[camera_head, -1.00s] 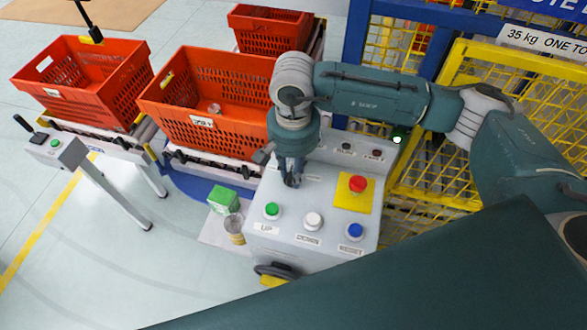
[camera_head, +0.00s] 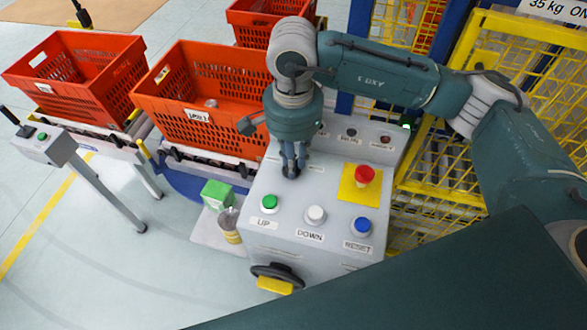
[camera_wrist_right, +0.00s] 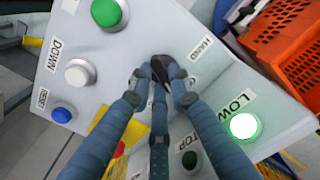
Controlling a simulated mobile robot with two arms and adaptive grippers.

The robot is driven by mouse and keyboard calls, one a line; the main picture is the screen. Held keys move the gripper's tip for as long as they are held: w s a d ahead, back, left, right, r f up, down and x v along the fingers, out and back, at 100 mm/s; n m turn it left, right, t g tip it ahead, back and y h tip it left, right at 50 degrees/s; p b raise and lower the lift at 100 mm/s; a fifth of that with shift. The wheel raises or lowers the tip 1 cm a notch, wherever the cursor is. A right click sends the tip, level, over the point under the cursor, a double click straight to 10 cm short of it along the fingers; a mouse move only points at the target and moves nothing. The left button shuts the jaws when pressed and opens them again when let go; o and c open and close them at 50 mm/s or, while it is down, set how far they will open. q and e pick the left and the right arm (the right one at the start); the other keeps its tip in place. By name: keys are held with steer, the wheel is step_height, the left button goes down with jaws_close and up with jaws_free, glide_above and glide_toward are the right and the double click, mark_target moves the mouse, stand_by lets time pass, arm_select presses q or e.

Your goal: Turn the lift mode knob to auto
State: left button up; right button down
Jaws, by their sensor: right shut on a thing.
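The black lift mode knob (camera_wrist_right: 159,94) sits on the sloped face of the grey control panel (camera_wrist_right: 115,52). My right gripper (camera_wrist_right: 160,80) is shut on it from above, with its fingers around it. They hide most of the knob, and I cannot read its pointer clearly. A HAND label (camera_wrist_right: 201,49) is beside the knob in the right wrist view; I cannot see an AUTO label. In the head view my right gripper (camera_head: 291,169) meets the panel behind the green UP button (camera_head: 269,203). My left gripper is not in view.
The white DOWN button (camera_head: 316,215), blue RESET button (camera_head: 362,227) and red emergency stop (camera_head: 364,175) stand close by on the panel. An orange tote (camera_head: 165,105) is behind at left. Yellow mesh fencing (camera_head: 520,62) stands at right. A green box (camera_head: 217,194) is left of the panel.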

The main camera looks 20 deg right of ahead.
steer(key=m+b, duration=0.3)
steer(key=shift+f, duration=0.15)
steer(key=shift+a+r+m+b, duration=0.1)
steer(key=shift+r+m+b, duration=0.1)
steer(key=shift+m+b, duration=0.45)
steer(key=c, duration=1.6)
jaws_free()
steer(key=shift+r, duration=0.1)
step_height(320, 180, up, 12)
steer(key=shift+f, duration=0.1)
